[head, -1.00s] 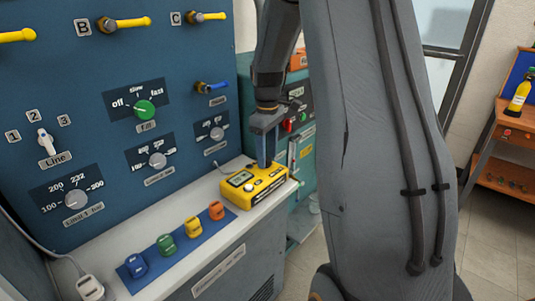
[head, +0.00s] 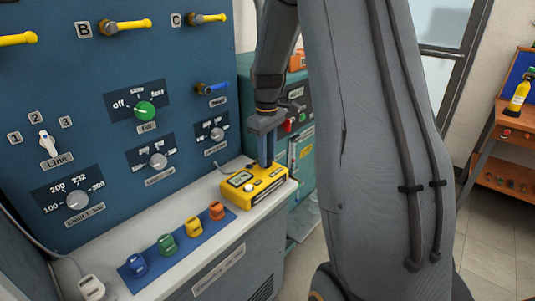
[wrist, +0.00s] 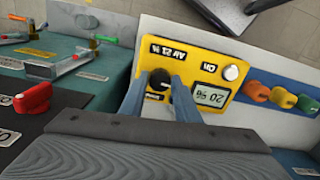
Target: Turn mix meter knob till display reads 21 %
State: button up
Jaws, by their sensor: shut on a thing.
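The yellow mix meter (head: 257,187) sits on the pale bench ledge, and it fills the middle of the wrist view (wrist: 192,58). Its display (wrist: 209,95) is upside down in the wrist view and appears to read 20 %. The black knob (wrist: 158,82) is between the two blue fingers of my gripper (wrist: 159,86), which is shut on it from both sides. In the head view my gripper (head: 266,164) reaches down onto the meter's far right part and hides the knob. A white button (wrist: 231,73) marked "On" is beside the display.
Several coloured parts (head: 193,226) stand in a row on a blue strip left of the meter. The blue panel (head: 110,80) with knobs and yellow valves rises behind. A teal cabinet (head: 303,170) with a red knob (wrist: 33,98) stands close to the gripper.

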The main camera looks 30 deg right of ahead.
jog(key=m+p, duration=0.2)
jog(key=m, duration=0.2)
jog(key=shift+m+p, duration=0.55)
jog(key=shift+m, duration=1.35)
jog(key=shift+w, duration=0.1)
jog(key=o, duration=1)
jog(key=shift+o, duration=0.2)
jog(key=shift+r, duration=0.1)
jog(key=shift+r+b, duration=0.65)
jog(key=shift+r, duration=3.2)
jog(key=shift+a, duration=0.1)
